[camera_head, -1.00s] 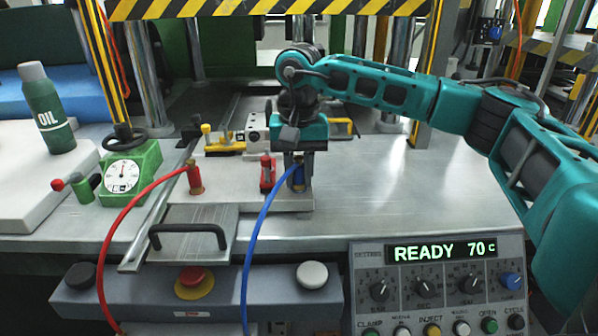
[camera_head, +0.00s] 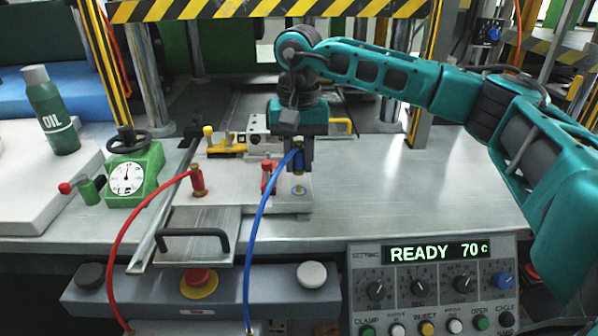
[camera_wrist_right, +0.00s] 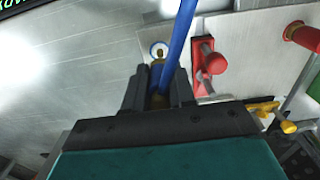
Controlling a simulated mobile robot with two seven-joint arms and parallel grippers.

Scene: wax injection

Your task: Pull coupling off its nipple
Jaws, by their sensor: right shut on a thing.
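The blue coupling (camera_head: 299,160), on the end of the blue hose (camera_head: 262,215), is held upright in my right gripper (camera_head: 301,158). My right gripper is shut on it, and the fingers also show in the wrist view (camera_wrist_right: 159,88). The brass nipple (camera_head: 298,190) stands on the metal plate with a blue ring around its base. It is bare, and the coupling is above it with a gap between them. In the wrist view the nipple (camera_wrist_right: 158,52) shows beyond the fingertips, and the hose (camera_wrist_right: 180,45) crosses in front. My left gripper is not in view.
A red valve handle (camera_head: 268,177) stands just left of the nipple. A red coupling (camera_head: 197,180) with a red hose (camera_head: 125,225) is further left. A black-handled plate (camera_head: 205,222) and control panel (camera_head: 432,285) are in front. The tabletop at right is clear.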

